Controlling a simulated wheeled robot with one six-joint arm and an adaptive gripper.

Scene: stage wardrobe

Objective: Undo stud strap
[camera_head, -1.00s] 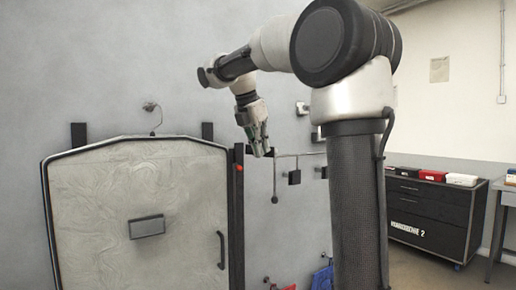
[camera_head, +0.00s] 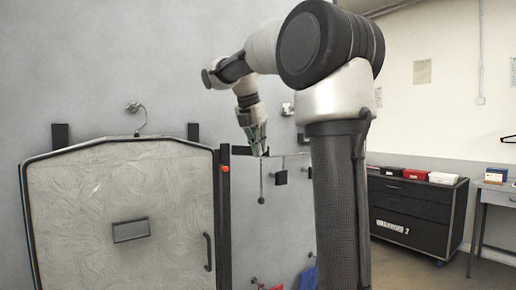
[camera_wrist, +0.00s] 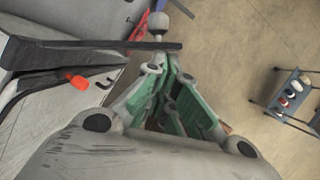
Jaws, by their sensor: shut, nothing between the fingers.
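A pale, wrinkled panel with a dark edge (camera_head: 120,210) stands against the grey wall in the head view. A dark upright post (camera_head: 224,230) with a red-orange knob (camera_head: 225,169) runs along its right side. A short dark bar (camera_head: 240,150) juts right from the post top; in the wrist view a dark bar (camera_wrist: 110,45) reaches towards my fingertips. I cannot tell for sure whether this is the stud strap, and no stud is clear. My gripper (camera_head: 261,152) is shut and empty beside the bar's right end; its green-padded fingers (camera_wrist: 172,65) also show in the wrist view. Contact with the bar is unclear.
A rod with a ball end (camera_head: 262,199) hangs just below my gripper. A small dark box (camera_head: 281,177) is on the wall to its right. A black drawer cabinet (camera_head: 415,215) stands at the right, beside a grey table (camera_head: 495,193). Open floor lies before them.

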